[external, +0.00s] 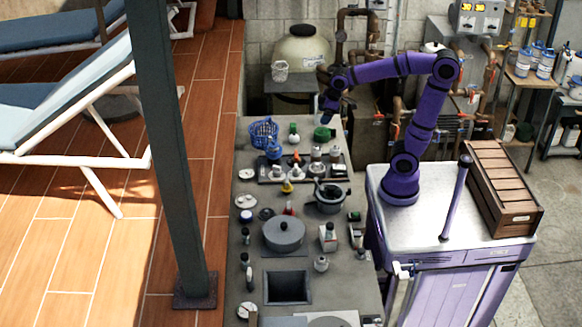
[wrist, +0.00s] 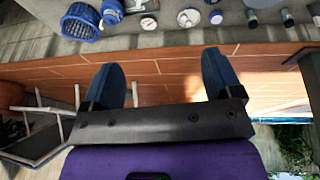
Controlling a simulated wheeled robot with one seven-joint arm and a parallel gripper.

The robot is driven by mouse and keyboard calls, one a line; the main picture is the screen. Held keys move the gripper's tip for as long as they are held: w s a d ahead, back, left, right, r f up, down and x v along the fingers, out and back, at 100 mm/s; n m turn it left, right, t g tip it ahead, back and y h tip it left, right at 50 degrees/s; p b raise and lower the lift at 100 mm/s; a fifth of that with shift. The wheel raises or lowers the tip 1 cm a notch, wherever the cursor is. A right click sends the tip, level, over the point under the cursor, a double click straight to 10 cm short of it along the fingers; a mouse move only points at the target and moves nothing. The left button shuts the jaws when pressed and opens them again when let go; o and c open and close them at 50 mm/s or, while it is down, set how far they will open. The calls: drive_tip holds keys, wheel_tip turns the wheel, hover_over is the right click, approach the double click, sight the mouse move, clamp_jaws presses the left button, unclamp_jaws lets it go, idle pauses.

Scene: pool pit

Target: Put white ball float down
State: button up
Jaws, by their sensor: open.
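My gripper (external: 329,108) is raised above the far end of the long grey counter (external: 250,283), near the blue basket (external: 264,133). In the wrist view its two dark blue fingers (wrist: 162,82) are spread wide with nothing between them. I cannot make out for certain which thing is the white ball float. A small pale, rounded thing (external: 321,264) stands on the near part of the counter, right of the square sink opening. A white-and-green item (external: 294,133) stands right of the basket. The basket (wrist: 80,22) also shows at the top left of the wrist view.
A dark tray (external: 270,173) with several small items lies near the counter's far end. A grey lidded pot (external: 284,234) and a dark bowl (external: 330,203) stand nearer. A wooden crate (external: 500,188) sits at right. A dark post (external: 170,150) rises left of the counter.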

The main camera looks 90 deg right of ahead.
drive_tip(key=s+a, duration=0.4)
drive_tip(key=s, duration=0.3)
drive_tip(key=s+a+t+y, duration=0.1)
drive_tip(key=s+a, duration=0.4)
drive_tip(key=s, duration=0.3)
drive_tip(key=shift+a+f+t, duration=0.15)
drive_tip(key=shift+f+t, duration=0.15)
drive_tip(key=shift+f, duration=0.05)
